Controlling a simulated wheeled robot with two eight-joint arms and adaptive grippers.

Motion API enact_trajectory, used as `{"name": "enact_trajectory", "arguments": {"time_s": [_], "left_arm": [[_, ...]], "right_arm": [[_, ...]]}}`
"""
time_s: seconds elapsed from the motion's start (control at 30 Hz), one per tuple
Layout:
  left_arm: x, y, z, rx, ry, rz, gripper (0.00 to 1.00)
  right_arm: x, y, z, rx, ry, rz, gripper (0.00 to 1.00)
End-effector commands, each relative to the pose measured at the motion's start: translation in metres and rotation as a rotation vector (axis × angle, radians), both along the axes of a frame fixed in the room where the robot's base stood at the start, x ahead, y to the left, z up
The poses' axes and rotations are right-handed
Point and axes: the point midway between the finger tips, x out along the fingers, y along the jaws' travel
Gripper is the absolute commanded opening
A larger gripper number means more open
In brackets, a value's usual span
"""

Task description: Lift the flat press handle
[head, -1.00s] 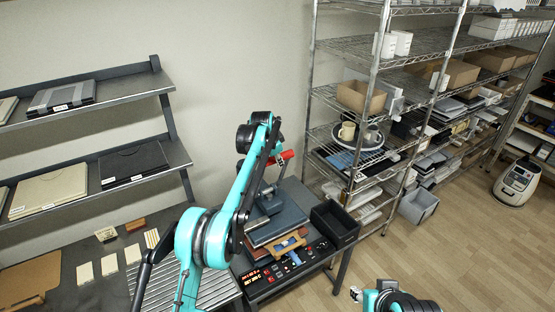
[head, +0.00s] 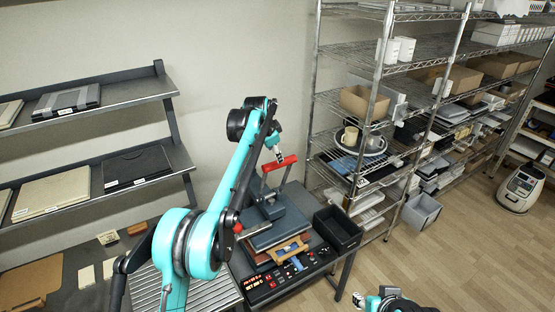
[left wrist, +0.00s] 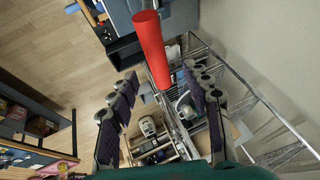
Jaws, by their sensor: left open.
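The press (head: 266,215) stands on the dark table in the head view. Its red handle bar (head: 281,163) is up above the press on thin side arms. My left gripper (head: 278,153) is just above the bar, partly behind my own arm. In the left wrist view, the red bar (left wrist: 151,45) runs lengthwise, with its lower end between the fingertips of the open left gripper (left wrist: 161,73). I see no finger closed on it. My right gripper (head: 357,299) is at the bottom edge of the head view, away from the press and too small to read.
A black bin (head: 338,229) stands right of the press. A control panel (head: 275,284) with buttons is at its front. Wall shelves (head: 125,175) hang at the left.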

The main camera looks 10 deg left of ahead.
Motion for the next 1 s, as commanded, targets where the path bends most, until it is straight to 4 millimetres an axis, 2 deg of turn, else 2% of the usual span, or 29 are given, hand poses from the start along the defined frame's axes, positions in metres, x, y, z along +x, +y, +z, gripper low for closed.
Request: {"name": "enact_trajectory", "arguments": {"time_s": [0.1,0.23,0.8,0.93,1.0], "left_arm": [[-0.008,0.003,0.016,0.0,0.0,0.001,0.49],[-0.013,0.005,0.025,0.0,0.0,0.0,0.49],[-0.015,0.005,0.027,0.0,-0.001,0.002,0.49],[-0.028,0.009,0.023,-0.012,-0.001,0.035,0.49],[-0.046,0.014,0.018,-0.027,-0.001,0.077,0.49]], "right_arm": [[0.0,0.0,0.0,0.0,0.0,0.0,0.4],[0.0,0.0,0.0,0.0,0.0,0.0,0.4],[0.0,0.0,-0.001,0.0,0.0,0.0,0.4],[0.0,0.0,-0.015,0.0,0.0,0.0,0.4],[0.0,0.0,-0.029,0.0,0.0,0.0,0.4]]}}
